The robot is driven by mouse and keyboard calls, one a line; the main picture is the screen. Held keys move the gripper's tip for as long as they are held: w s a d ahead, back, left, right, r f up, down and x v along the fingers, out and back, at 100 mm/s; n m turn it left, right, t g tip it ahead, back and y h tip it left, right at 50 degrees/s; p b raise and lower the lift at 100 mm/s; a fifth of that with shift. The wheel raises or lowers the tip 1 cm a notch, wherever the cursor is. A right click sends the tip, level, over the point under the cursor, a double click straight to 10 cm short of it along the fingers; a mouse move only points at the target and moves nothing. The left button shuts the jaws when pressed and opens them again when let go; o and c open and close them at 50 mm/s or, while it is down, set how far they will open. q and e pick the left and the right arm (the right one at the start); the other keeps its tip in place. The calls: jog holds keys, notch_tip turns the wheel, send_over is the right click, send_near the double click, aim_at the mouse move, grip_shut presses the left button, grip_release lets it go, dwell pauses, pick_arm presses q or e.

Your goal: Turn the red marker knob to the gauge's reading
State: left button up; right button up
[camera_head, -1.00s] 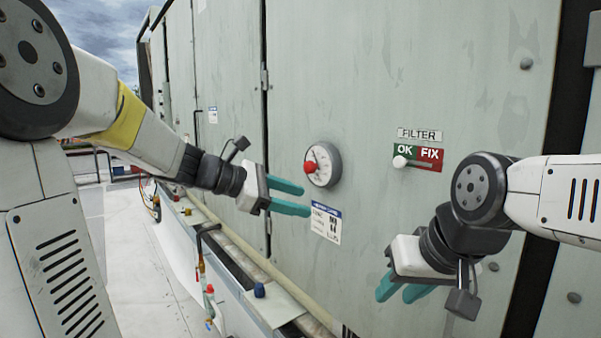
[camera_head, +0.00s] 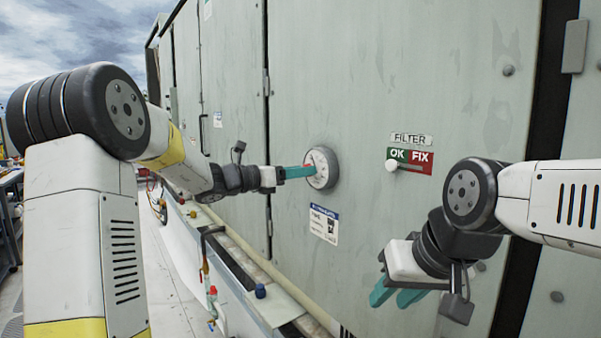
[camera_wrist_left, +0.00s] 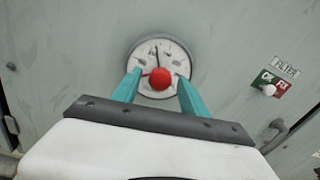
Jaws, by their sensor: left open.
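The round gauge (camera_head: 323,168) has a white dial and grey rim and sits on the cabinet panel. In the left wrist view the gauge dial (camera_wrist_left: 158,56) shows a dark needle pointing nearly straight up, slightly left. The red marker knob (camera_wrist_left: 160,79) is at the dial's centre and lies between the teal fingers of my left gripper (camera_wrist_left: 159,82). The fingers stand apart on either side of it. In the head view my left gripper (camera_head: 300,171) reaches the gauge and mostly hides the knob. My right gripper (camera_head: 395,296) is open and empty, low in front of the panel.
A FILTER sign (camera_head: 411,139) sits above a green and red OK/FIX plate (camera_head: 422,160) with a white slider knob (camera_head: 391,166). A paper label (camera_head: 324,224) is below the gauge. Pipes and a ledge run along the cabinet's foot.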

pick_arm(q)
jog(key=shift+d, duration=0.1)
grip_shut()
jog(key=shift+m, duration=0.3)
jog(key=shift+m+y, duration=0.5)
jog(key=shift+m, duration=8)
